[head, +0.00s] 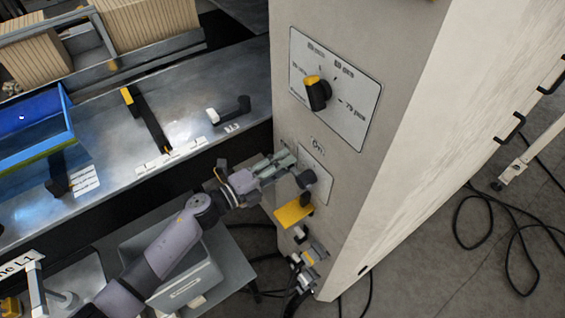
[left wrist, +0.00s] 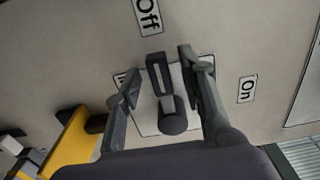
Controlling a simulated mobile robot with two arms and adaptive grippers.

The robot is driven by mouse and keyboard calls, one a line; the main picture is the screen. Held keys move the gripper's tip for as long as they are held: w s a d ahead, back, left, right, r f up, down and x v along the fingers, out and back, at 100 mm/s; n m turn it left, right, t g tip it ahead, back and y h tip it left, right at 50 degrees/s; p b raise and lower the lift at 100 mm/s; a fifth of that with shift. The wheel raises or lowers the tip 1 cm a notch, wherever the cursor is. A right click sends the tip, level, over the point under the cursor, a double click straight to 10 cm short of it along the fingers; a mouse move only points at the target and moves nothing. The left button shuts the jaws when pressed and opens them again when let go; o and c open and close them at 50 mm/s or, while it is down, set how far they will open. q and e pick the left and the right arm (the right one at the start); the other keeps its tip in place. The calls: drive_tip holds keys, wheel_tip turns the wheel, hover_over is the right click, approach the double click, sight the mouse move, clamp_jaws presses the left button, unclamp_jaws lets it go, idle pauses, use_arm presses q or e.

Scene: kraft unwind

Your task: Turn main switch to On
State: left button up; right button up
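The main switch (head: 307,180) is a dark rotary knob on a white plate on the grey cabinet face. In the left wrist view, its handle (left wrist: 159,74) points up toward the "Off" label (left wrist: 148,16). The "On" label (left wrist: 247,89) is to the right in that view. It also shows above the switch in the head view (head: 318,144). My left gripper (head: 287,162) is at the switch plate. Its fingers (left wrist: 160,80) are open, one on each side of the handle, with visible gaps. Contact cannot be told. My right gripper is not in view.
A selector dial (head: 317,95) on a white plate is higher on the cabinet. A yellow part (head: 294,211) juts out just below the switch. A metal bench with a blue bin (head: 35,125) is at left. Black cables (head: 510,225) lie on the floor at right.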

use_arm(q)
drive_tip(key=shift+c, duration=0.4)
clamp_jaws()
idle(0.6)
